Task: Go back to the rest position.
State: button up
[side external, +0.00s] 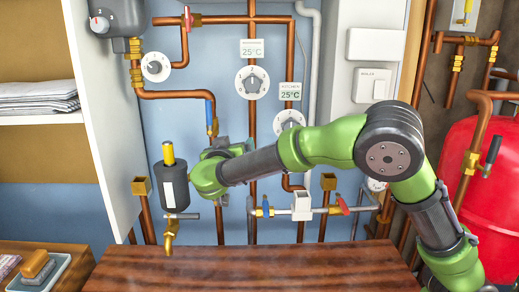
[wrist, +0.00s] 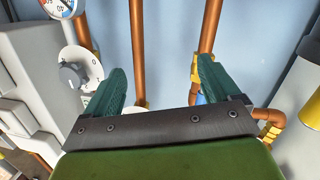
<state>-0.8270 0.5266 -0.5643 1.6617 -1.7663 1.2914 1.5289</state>
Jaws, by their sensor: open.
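My gripper (side external: 224,146) is at the end of my green arm, in front of the blue wall panel, below a blue-handled valve (side external: 210,115). In the wrist view my gripper (wrist: 160,82) shows two dark green fingers spread wide apart with nothing held between them. Copper pipes (wrist: 138,50) run behind the fingers. A bit of blue shows beside the right finger, partly hidden by it. The fingertips are hard to make out in the side view, and I cannot tell whether they touch anything there.
A dark cylinder with a yellow top (side external: 172,185) stands left of my gripper. Dials (side external: 252,80), a pipe manifold with a red handle (side external: 338,204) and a red tank (side external: 490,165) surround the arm. The wooden tabletop (side external: 250,268) below is clear.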

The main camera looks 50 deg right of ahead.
jog(key=s+d+f+n+g+y, duration=0.1)
jog(key=s+f+n+g+y, duration=0.5)
jog(key=s+f, duration=0.6)
jog(key=s+a+r+m+t+y, duration=0.1)
jog(key=s+r+y, duration=0.3)
jog(key=s, duration=0.4)
jog(key=s+a+r+m+t+y, duration=0.1)
jog(key=s+r+t+y, duration=0.1)
jog(key=s+y, duration=0.3)
jog(key=s+r, duration=0.1)
jog(key=s, duration=0.3)
jog(key=shift+a+r, duration=0.35)
jog(key=shift+r, duration=0.05)
jog(key=shift+c, duration=0.3)
